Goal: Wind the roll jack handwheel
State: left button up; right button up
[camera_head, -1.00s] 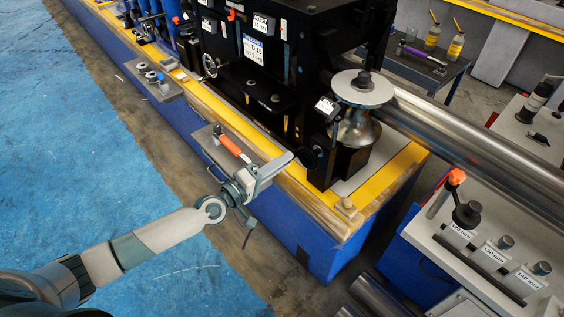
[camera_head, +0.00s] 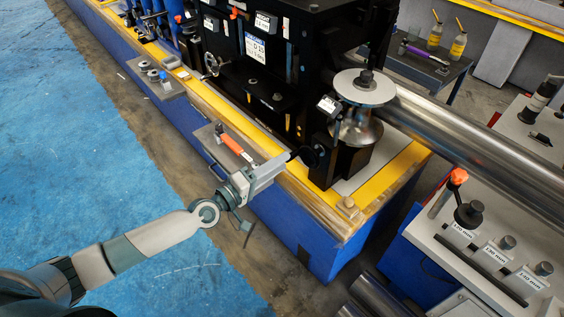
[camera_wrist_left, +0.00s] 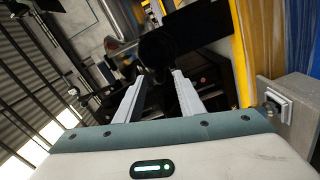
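A black round handwheel (camera_head: 307,157) sits low on the roll stand, in front of the steel roll, in the head view. In the left wrist view a dark round end that appears to be this handwheel (camera_wrist_left: 157,50) faces me just beyond my fingertips. My left gripper (camera_head: 287,157) reaches in from the left, its tips right beside the handwheel. In the left wrist view the fingers of the gripper (camera_wrist_left: 157,78) stand apart with nothing clearly held between them. Whether they touch the handwheel cannot be told. My right gripper is not in view.
The steel roll (camera_head: 357,128) with its top disc (camera_head: 364,88) stands behind the handwheel, beside a long tube (camera_head: 470,135). An orange-handled tool (camera_head: 236,147) lies on a grey plate below the machine. Blue floor (camera_head: 90,190) is open on the left.

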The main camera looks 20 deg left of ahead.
pick_arm(q)
jog(key=v, duration=0.3)
jog(key=shift+s+a, duration=0.2)
jog(key=shift+s, duration=0.15)
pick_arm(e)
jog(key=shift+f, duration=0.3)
